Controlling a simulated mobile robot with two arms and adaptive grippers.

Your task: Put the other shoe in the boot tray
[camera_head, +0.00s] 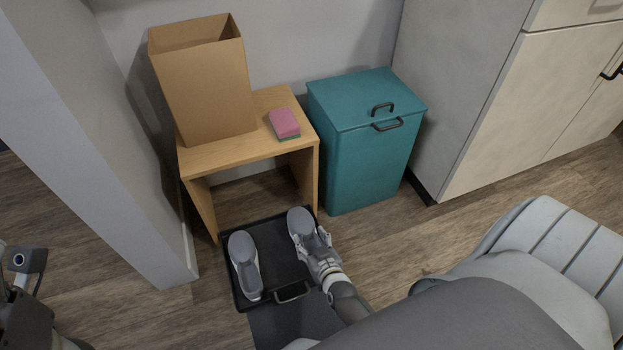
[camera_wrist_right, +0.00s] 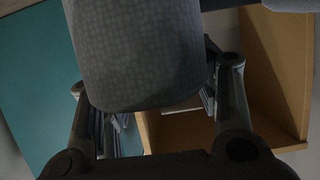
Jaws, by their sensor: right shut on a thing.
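The black boot tray (camera_head: 234,301) lies on the floor in front of the wooden bench. One grey shoe with a pale sole edge (camera_head: 243,265) lies in its left part, and nothing is holding it. The other grey shoe (camera_head: 299,222) is over the tray's right part, in my right gripper (camera_head: 319,247). Whether it touches the tray floor I cannot tell. In the right wrist view the held shoe (camera_wrist_right: 135,50) fills the space between the fingers and hides much behind it. Part of my left arm's end (camera_head: 27,262) shows at the left edge; its fingers are not clear.
The wooden bench (camera_head: 225,153) carries a brown paper bag (camera_head: 205,90) and a pink and green sponge (camera_head: 284,123). A teal lidded bin (camera_head: 362,165) stands to its right, then a pale cabinet (camera_head: 470,90). A wall end (camera_head: 110,150) stands left of the tray. A dark mat (camera_head: 290,325) lies before the tray.

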